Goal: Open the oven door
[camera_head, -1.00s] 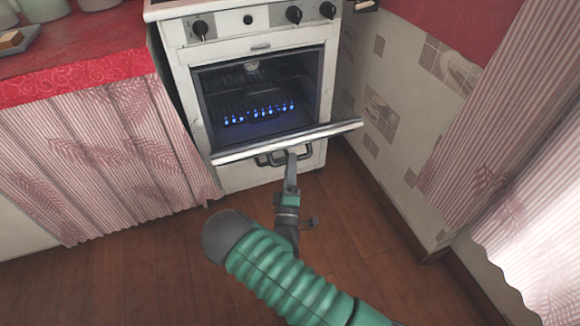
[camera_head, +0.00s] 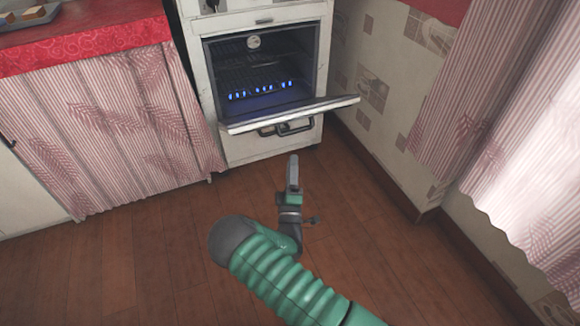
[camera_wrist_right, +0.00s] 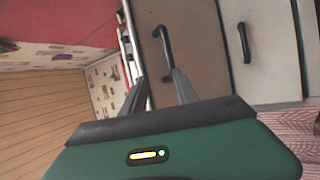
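The white oven (camera_head: 270,150) stands at the top middle of the head view. Its door (camera_head: 300,115) is hinged down and partly open, tilted outward, with the lit cavity (camera_head: 260,80) showing. Dark handles (camera_head: 285,129) show just under the door's outer edge. My right gripper (camera_head: 293,160) is in front of and below the door, apart from it. In the right wrist view, its two fingers (camera_wrist_right: 158,88) are spread with nothing between them. A dark bar handle (camera_wrist_right: 162,45) on a brownish panel lies beyond the fingertips. My left gripper is not in view.
A curtained counter with a red cloth (camera_head: 80,45) stands left of the oven. A tiled wall (camera_head: 385,110) and a striped curtain (camera_head: 475,90) are on the right. The wooden floor (camera_head: 150,250) before the oven is clear. A second handle (camera_wrist_right: 243,42) shows on a paler panel.

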